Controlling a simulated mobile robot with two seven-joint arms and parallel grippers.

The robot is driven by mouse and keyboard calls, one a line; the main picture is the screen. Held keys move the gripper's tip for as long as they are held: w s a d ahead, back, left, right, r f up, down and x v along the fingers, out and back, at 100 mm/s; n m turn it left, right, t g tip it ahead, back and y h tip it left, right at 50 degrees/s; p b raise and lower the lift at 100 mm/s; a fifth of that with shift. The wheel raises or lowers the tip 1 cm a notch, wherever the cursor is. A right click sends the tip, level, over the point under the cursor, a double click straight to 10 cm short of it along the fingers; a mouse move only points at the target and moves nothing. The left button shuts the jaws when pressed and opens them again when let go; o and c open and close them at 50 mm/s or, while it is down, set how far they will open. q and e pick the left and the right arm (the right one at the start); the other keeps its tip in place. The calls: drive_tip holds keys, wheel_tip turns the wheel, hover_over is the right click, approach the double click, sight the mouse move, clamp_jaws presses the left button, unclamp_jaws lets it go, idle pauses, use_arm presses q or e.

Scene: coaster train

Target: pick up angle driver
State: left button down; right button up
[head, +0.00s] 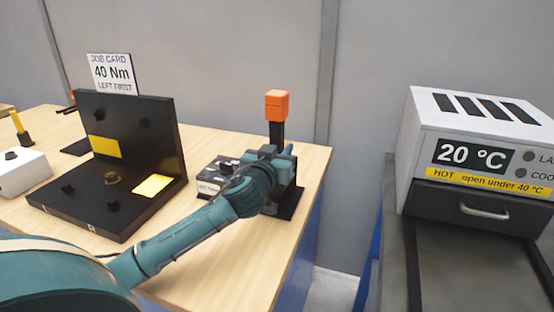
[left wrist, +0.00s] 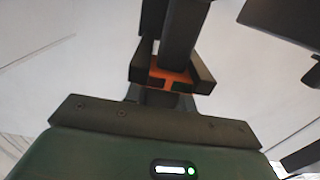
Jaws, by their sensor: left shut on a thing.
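The angle driver (head: 277,106) stands upright near the right end of the wooden table, with an orange block on top of a black shaft. My left gripper (head: 284,160) is at the lower part of the driver and hides much of it. In the left wrist view the gripper's dark fingers (left wrist: 172,75) are shut on the driver's black shaft (left wrist: 181,32), with orange showing between them. A black base (head: 288,207) shows under the gripper; I cannot tell whether the driver still touches it. My right gripper is not in view.
A black angled fixture (head: 175,150) with yellow patches and a job card (head: 112,73) stands left on the table (head: 240,265). A small box (head: 212,185) sits beside my wrist. A white oven-like unit (head: 470,110) reading 20 °C stands right, across a gap.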

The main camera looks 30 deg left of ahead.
sight(279, 135)
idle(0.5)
use_arm(q)
drive_tip(key=shift+r, duration=0.2)
